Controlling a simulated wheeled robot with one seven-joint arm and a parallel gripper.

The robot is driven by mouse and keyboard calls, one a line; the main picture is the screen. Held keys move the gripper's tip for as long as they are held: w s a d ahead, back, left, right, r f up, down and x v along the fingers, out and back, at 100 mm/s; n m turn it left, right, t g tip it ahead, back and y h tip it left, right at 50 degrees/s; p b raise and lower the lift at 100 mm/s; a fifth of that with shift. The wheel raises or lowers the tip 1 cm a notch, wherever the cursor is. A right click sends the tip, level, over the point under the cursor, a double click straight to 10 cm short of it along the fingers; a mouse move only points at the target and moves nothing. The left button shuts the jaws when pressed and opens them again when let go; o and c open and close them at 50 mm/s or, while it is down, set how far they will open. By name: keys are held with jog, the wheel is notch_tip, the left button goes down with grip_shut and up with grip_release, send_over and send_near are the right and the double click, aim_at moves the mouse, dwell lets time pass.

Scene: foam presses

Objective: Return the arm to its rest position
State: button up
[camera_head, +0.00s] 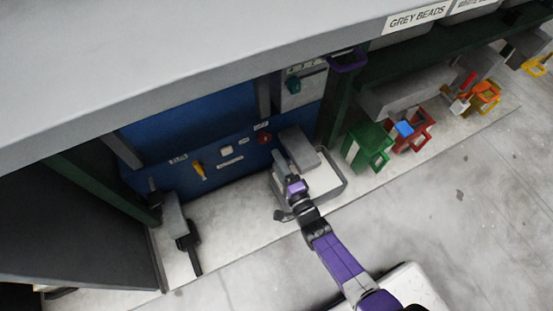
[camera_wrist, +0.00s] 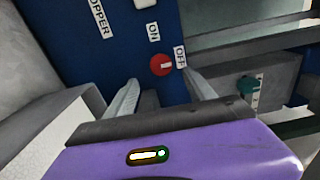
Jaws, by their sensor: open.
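My purple arm (camera_head: 338,258) reaches up from the lower right of the head view toward the blue machine panel (camera_head: 236,172). My gripper (camera_head: 281,160) is in front of the panel, over the grey tray's left part. In the wrist view my gripper (camera_wrist: 162,92) has its two fingers spread apart, with nothing seen between them. I cannot tell whether a finger touches the panel.
The grey tray (camera_head: 343,189) stands on the floor under a grey spout. A yellow lever (camera_head: 199,171) and a box with a teal knob (camera_head: 292,86) are on the machine. Green (camera_head: 364,147) and red (camera_head: 420,132) containers stand right. The floor at lower right is open.

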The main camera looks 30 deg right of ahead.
dwell(0.4)
jog(key=s+r+n+g, duration=0.2)
jog(key=s+r+n, duration=0.7)
jog(key=s+r, duration=0.6)
jog(key=s+r+n+g, duration=0.1)
jog(key=s+r+n, duration=0.9)
jog(key=s, duration=1)
notch_tip(320, 180, up, 36)
jog(key=p, duration=3.4)
jog(key=shift+w+d+m+p, duration=0.15)
jog(key=shift+w+m+p, duration=0.05)
jog(key=shift+m+p, duration=0.2)
jog(key=shift+r, duration=0.1)
